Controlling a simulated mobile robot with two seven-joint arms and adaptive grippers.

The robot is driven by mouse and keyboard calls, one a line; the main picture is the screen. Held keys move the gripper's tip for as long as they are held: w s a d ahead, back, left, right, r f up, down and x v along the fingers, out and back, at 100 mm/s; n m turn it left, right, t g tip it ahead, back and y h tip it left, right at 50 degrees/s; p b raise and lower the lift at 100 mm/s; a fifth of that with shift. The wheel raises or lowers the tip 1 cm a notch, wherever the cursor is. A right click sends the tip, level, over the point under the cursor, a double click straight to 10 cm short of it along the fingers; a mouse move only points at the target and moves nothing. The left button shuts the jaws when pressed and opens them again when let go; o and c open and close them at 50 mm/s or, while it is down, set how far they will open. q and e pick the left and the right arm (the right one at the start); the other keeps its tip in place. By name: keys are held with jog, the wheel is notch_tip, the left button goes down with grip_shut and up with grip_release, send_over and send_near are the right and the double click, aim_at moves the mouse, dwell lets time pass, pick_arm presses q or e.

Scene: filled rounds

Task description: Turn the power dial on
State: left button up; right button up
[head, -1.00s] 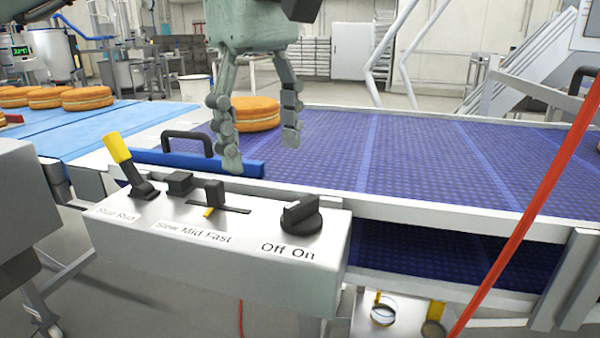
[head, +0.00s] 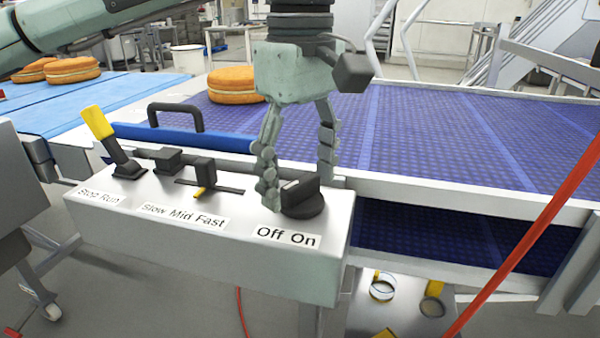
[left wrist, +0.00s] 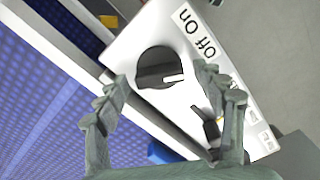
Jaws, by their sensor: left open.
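The power dial (head: 303,198) is a black knob on the right end of the grey control box (head: 200,262), above a label (head: 288,236) reading "Off On". Its white mark points up-left in the head view, on the Off side. My left gripper (head: 298,190) is open over the dial, one finger at its left side and the other behind its right side. In the left wrist view the dial (left wrist: 158,68) shows whole between and beyond the open fingers (left wrist: 165,85). I cannot tell whether either finger touches it. My right gripper is not in view.
A slider (head: 203,172) labelled "Slow Mid Fast" and a yellow-handled lever (head: 98,124) labelled "Stop Run" stand left of the dial. A blue conveyor belt (head: 420,135) lies behind the box, with an orange-brown round cake (head: 232,84). A red post (head: 530,235) crosses the right side.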

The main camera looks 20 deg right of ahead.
pick_arm(q)
jog(key=c, duration=1.2)
jog(key=shift+o, duration=0.2)
